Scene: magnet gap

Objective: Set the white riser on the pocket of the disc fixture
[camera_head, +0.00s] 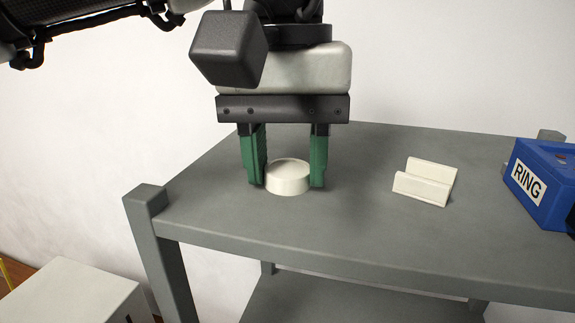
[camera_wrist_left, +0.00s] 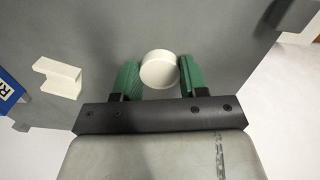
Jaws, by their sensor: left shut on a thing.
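The white riser (camera_head: 288,183) is a short, round, cream-white cylinder near the left part of the grey table. My left gripper (camera_head: 287,178) points down from above, with its two green fingers on either side of the riser, shut on it. The riser stands upright at about table height; I cannot tell whether it touches the top. In the left wrist view the riser (camera_wrist_left: 158,71) shows between the green fingers of the left gripper (camera_wrist_left: 159,66). No fixture labelled for a disc is in view. My right gripper is not in view.
A cream, step-shaped block (camera_head: 425,182) lies on the grey table (camera_head: 365,240), right of the gripper. A blue block marked RING (camera_head: 545,185) stands at the right edge. Grey corner posts (camera_head: 148,200) rise above the top. The table between riser and cream block is clear.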

